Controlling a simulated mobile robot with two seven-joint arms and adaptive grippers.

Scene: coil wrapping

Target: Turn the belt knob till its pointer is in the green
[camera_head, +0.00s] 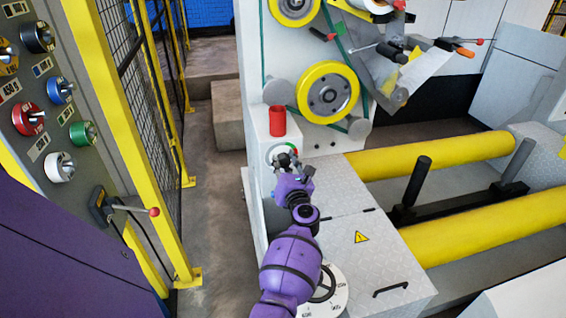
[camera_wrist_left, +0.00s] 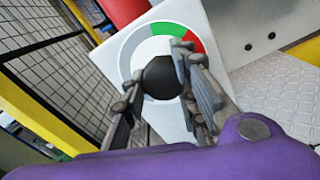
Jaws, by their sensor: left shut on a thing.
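The belt knob (camera_wrist_left: 160,77) is a round black knob on a white panel in the left wrist view. Around it runs a dial (camera_wrist_left: 136,47) with grey, green and red bands; green is at the upper right and red at the right. My left gripper (camera_head: 287,163) is at this panel in the head view, its fingers closed around the knob. In the left wrist view its fingers (camera_wrist_left: 157,84) lie on both sides of the knob and cover part of the dial. I cannot make out the pointer. My right gripper is out of view.
A red cylinder (camera_head: 277,121) stands on the panel's housing just above the dial. A belt machine with a yellow wheel (camera_head: 328,92) is behind it. Yellow rollers (camera_head: 432,156) lie to the right. A yellow-framed mesh fence (camera_head: 142,110) and a control panel (camera_head: 45,120) are at the left.

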